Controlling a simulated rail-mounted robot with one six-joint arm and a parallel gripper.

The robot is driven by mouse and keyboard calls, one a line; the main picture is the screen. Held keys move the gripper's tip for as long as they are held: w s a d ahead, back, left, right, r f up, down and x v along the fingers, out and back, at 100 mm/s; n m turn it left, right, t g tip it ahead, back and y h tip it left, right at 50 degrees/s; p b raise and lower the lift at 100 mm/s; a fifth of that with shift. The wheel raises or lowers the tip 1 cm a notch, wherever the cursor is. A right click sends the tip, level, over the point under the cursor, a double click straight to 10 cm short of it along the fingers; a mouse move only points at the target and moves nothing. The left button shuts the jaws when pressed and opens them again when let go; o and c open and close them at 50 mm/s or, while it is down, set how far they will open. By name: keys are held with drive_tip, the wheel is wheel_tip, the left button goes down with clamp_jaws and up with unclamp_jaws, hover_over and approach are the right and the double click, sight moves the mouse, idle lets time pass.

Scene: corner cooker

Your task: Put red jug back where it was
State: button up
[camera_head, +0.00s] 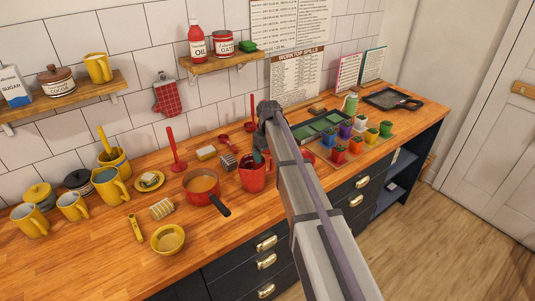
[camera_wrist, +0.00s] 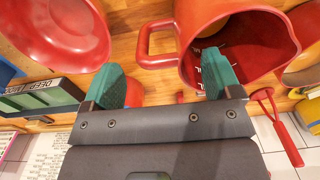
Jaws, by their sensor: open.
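The red jug (camera_head: 252,181) stands on the wooden worktop, right of the red saucepan, partly hidden by my arm. In the wrist view the jug (camera_wrist: 187,62) fills the upper right, its mouth facing the camera, with pale markings on the inside wall. Its handle sticks out to the left. My gripper (camera_head: 262,157) is at the jug's top. In the wrist view my gripper (camera_wrist: 163,80) is open, its teal fingers wide apart. The left finger is outside the jug, and the right one overlaps the mouth. The handle shows between them; I cannot tell whether either finger touches.
The red saucepan (camera_head: 201,187) with a dark handle stands left of the jug. A red bowl (camera_wrist: 55,30) is close on the other side. Several coloured pots (camera_head: 355,137) stand to the right. Bare worktop (camera_head: 90,262) shows at the front left.

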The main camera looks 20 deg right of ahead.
wheel_tip(320, 180, up, 10)
drive_tip(key=p, duration=0.9)
drive_tip(key=s+a+m, duration=0.2)
drive_tip(key=s+a, duration=0.1)
drive_tip(key=s, duration=1.3)
drive_tip(key=s+a+m, duration=0.2)
drive_tip(key=s+a, duration=0.1)
drive_tip(key=s, duration=1.2)
wheel_tip(320, 180, down, 9)
drive_tip(key=b, duration=1)
